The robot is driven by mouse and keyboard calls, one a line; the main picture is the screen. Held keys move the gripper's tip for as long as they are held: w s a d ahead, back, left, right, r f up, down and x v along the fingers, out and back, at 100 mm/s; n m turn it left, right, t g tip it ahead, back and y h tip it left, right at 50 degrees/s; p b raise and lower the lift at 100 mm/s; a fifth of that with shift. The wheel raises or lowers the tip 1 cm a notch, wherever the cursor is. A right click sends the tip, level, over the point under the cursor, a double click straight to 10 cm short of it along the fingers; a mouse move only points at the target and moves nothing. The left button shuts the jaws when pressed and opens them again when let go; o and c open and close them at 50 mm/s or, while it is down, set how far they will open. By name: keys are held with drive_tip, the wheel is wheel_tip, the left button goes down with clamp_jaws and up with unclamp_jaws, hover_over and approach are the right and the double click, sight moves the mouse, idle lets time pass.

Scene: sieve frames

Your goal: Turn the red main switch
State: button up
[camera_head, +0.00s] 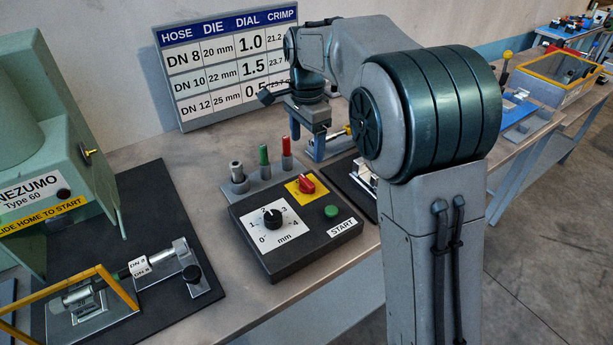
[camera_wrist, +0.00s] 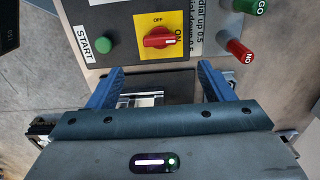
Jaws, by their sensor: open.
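The red main switch (camera_head: 306,184) sits on a yellow plate at the back right of a dark control box (camera_head: 295,235). In the wrist view the red switch (camera_wrist: 159,40) lies crosswise on its yellow plate, its white mark toward the right. OFF is printed above it and ON at its right, partly covered. My gripper (camera_wrist: 161,67) is open, with blue fingers wide apart and nothing between them. The switch lies just beyond the fingertips in that view, apart from them. In the head view my gripper (camera_head: 323,148) is behind the box, partly hidden by my arm.
The box also carries a green START button (camera_head: 331,211) and a numbered black dial (camera_head: 272,218). Green (camera_head: 264,155) and red (camera_head: 286,152) upright pieces stand behind it. A green machine (camera_head: 60,150) stands left; a hose fixture (camera_head: 150,270) lies front left. A chart (camera_head: 225,65) leans behind.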

sight(307, 180)
wheel_tip(307, 180, down, 12)
drive_tip(key=shift+r+p, duration=0.25)
drive_tip(key=shift+p, duration=0.05)
drive_tip(key=c, duration=1)
